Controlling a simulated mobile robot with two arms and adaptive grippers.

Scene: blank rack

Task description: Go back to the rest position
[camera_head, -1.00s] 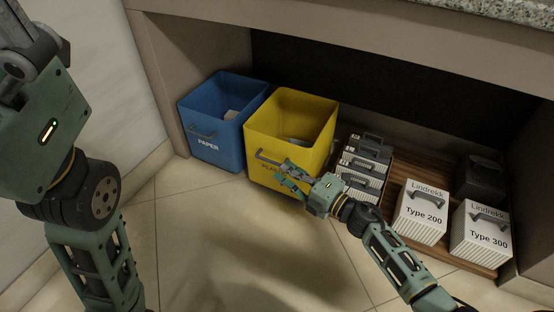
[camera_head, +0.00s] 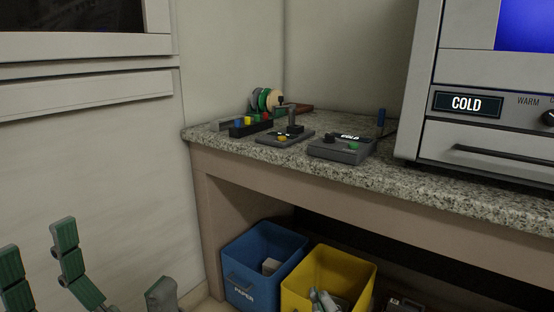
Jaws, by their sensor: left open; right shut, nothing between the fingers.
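My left gripper (camera_head: 88,268) shows in the lower left corner of the head view. Its green and grey fingers point up and stand well apart, open, with nothing between them. Its palm and the arm behind it are cut off by the lower edge of the picture. My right gripper is not in this view.
A granite counter (camera_head: 440,187) carries a joystick box (camera_head: 340,150), other small devices and a large appliance (camera_head: 470,165) marked COLD. Below stand a blue PAPER bin (camera_head: 240,283) and a yellow bin (camera_head: 357,290) holding grey items. A pale wall (camera_head: 100,170) is at left.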

